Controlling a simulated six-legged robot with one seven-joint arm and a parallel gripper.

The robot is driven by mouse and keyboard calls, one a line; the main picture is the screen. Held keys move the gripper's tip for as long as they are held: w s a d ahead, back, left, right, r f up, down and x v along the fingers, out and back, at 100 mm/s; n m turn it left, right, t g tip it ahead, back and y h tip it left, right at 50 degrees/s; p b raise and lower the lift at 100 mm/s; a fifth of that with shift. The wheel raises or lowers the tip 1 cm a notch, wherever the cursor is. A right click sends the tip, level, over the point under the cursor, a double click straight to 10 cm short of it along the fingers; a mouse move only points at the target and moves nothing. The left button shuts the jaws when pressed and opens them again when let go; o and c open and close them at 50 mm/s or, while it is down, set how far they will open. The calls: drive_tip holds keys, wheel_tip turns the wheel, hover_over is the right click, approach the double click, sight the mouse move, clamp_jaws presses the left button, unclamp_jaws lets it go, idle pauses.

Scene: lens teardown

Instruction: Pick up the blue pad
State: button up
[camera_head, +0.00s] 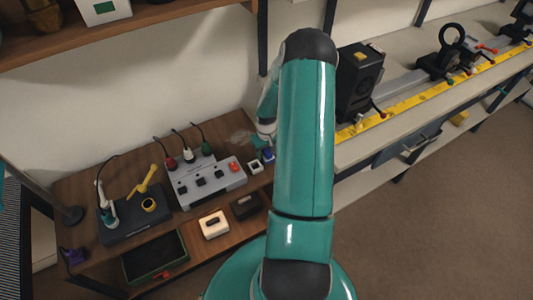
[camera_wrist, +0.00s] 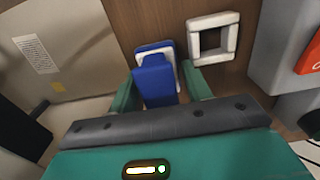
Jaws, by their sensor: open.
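The blue pad (camera_wrist: 157,82) is a blue block with a pale plate along its far edge. In the wrist view it stands between the two green fingers of my gripper (camera_wrist: 161,76), which is open. The fingers are at its left and right sides; I cannot tell whether either touches it. In the head view the blue pad (camera_head: 268,155) shows small at the right end of the wooden bench, beside my arm. My gripper (camera_head: 258,142) is partly hidden there by my own arm.
A white square frame (camera_wrist: 213,37) lies just right of the pad. A grey control box (camera_head: 208,182) with a red button stands nearby on the wooden bench (camera_head: 95,180). A pale surface (camera_wrist: 65,50) with a label lies to the left in the wrist view.

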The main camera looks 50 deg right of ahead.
drive_tip(key=shift+f, duration=0.1)
drive_tip(key=shift+c, duration=0.4)
drive_tip(key=c, duration=0.5)
drive_tip(key=shift+c, duration=0.2)
drive_tip(key=shift+r, duration=0.5)
wheel_tip(320, 180, up, 2)
drive_tip(key=shift+r, duration=0.25)
drive_tip(key=s+a+r, duration=0.1)
drive_tip(key=a+r, duration=0.2)
drive_tip(key=a, duration=0.1)
drive_tip(key=s+a+r, duration=0.2)
drive_tip(key=a+r, duration=0.1)
drive_tip(key=a, duration=0.2)
drive_tip(key=s+a+r, duration=0.1)
drive_tip(key=a+r, duration=0.2)
drive_tip(key=a, duration=0.1)
drive_tip(key=shift+s+a+r, duration=0.15)
drive_tip(key=shift+s+r, duration=0.15)
